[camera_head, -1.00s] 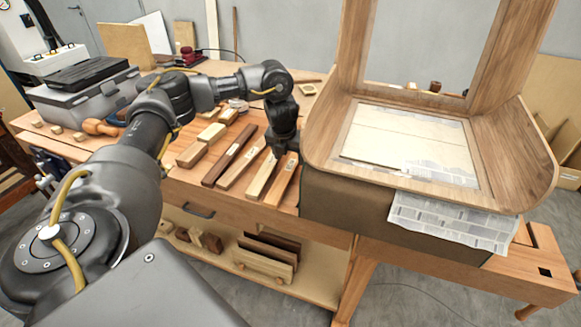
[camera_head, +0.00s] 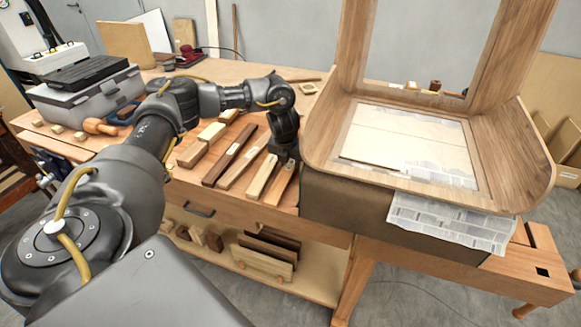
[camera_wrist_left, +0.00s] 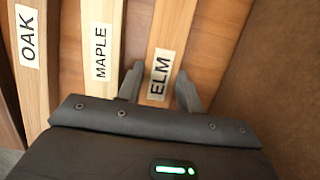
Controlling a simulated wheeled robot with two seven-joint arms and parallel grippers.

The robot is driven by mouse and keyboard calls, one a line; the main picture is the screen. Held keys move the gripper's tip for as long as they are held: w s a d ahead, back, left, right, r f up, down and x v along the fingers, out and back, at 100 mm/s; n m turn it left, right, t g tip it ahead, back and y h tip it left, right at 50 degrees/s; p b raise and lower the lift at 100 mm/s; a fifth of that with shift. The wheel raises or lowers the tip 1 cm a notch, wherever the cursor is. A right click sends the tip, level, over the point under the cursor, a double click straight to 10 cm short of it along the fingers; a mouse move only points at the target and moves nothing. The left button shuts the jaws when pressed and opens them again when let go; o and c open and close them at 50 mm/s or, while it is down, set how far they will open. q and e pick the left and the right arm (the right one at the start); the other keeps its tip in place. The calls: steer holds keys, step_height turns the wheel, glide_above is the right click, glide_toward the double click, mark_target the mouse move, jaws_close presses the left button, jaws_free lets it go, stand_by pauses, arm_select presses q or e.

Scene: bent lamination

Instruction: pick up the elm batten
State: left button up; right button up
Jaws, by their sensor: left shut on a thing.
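The elm batten (camera_wrist_left: 176,40) is a brown wooden strip with a white ELM label, lying rightmost in the row on the bench. In the head view its near end (camera_head: 282,192) shows below my left gripper (camera_head: 286,163). In the left wrist view the two fingers of my left gripper (camera_wrist_left: 158,88) stand on either side of it, shut on the batten at its label. The batten appears to rest on the bench; I cannot tell any lift. My right gripper is not in view.
The maple batten (camera_wrist_left: 106,40) lies just left, then the oak batten (camera_wrist_left: 31,70). A dark batten (camera_head: 229,157) and shorter pale blocks lie further left. A curved wooden form on a brown base (camera_head: 345,208) stands close on the right. A grey toolbox (camera_head: 85,97) sits at the left.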

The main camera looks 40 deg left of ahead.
mark_target(290, 165)
arm_select(q)
steer(key=shift+r, duration=0.1)
step_height(290, 165, up, 10)
stand_by(0.4)
